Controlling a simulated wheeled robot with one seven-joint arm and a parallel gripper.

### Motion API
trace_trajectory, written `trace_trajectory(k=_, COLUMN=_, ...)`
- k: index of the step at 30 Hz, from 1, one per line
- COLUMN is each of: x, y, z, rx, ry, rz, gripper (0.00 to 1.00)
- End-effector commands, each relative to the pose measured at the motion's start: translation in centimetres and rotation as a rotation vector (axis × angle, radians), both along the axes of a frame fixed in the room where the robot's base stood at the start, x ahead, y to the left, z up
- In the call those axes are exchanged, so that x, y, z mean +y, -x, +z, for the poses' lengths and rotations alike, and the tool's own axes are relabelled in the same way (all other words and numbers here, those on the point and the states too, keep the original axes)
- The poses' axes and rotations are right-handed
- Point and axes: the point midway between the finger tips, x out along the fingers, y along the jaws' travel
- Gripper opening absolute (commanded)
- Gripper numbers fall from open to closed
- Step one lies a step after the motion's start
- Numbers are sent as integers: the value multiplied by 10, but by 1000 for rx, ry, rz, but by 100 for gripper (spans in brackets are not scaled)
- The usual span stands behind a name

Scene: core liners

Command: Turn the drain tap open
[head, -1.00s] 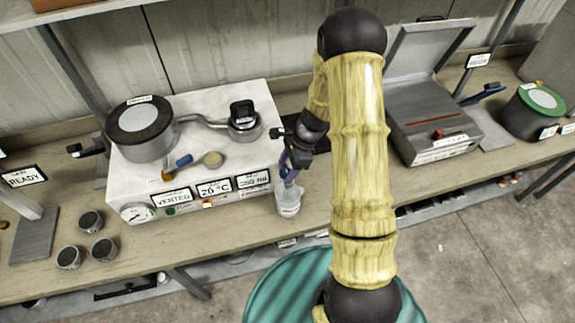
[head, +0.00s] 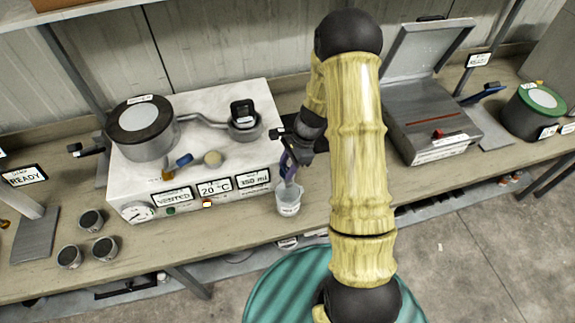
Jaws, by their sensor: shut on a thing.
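My gripper (head: 288,172) hangs at the right end of the white-topped machine (head: 238,98), just above a clear beaker (head: 288,200) on the bench. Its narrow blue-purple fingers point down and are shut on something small. That spot is where the drain tap appears to be, but the fingers and my wrist hide it, so its handle angle cannot be made out. The beaker stands upright under the fingers and looks pale inside; I cannot tell its liquid level.
The machine carries a round lidded pot (head: 142,128), a pipe to a small dark-capped vessel (head: 244,116), a blue lever (head: 184,160) and signs. Small metal cups (head: 91,220) stand at left. An open grey case (head: 432,120) and a green-rimmed drum (head: 534,112) stand at right.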

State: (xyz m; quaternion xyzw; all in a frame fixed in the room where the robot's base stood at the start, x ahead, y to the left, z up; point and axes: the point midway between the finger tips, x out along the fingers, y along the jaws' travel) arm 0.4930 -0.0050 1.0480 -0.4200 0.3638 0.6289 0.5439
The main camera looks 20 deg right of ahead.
Motion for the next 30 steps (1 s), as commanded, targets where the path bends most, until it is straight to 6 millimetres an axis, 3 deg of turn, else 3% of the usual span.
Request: trace_trajectory(k=30, x=4, y=-6, z=0, rx=-3, ry=1, rz=927, gripper=14)
